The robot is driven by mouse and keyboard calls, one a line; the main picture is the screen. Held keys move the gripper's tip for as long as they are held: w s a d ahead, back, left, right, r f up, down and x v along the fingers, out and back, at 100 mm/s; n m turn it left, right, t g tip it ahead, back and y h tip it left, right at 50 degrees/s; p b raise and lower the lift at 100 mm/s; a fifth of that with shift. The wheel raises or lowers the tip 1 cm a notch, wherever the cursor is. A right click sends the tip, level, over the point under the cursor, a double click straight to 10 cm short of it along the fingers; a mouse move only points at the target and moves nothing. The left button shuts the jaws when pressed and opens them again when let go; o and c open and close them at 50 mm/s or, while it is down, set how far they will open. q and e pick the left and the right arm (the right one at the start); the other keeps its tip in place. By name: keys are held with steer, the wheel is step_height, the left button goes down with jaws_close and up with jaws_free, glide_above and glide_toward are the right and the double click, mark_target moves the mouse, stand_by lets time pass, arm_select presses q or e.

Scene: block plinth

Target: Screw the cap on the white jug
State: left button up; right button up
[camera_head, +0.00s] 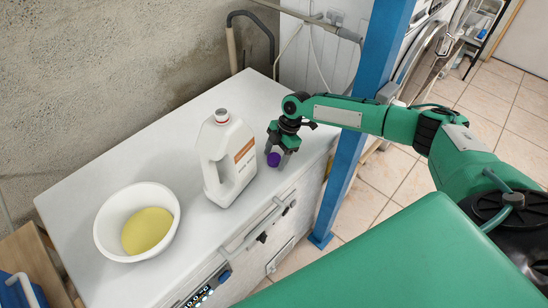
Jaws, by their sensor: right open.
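The white jug (228,160) stands upright on the white top. It has a handle opening in its left side and an orange label on its right. No purple cap sits on its neck (221,116). The small purple cap (274,159) is to the right of the jug, near the front edge of the top. My right gripper (281,152) is over the cap with its jaws open and its fingers pointing down. The fingers partly cover the cap, and I cannot tell whether they touch it. My left gripper is out of view.
A white bowl (105,226) with a yellow oval patch inside stands left of the jug. The white top (150,155) is clear behind them. A blue post (350,150) rises just right of the top. A rough wall stands behind.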

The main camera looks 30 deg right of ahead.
mark_target(276, 157)
steer(key=c, duration=1)
steer(key=shift+r, duration=0.1)
step_height(276, 157, up, 20)
steer(key=b, duration=0.3)
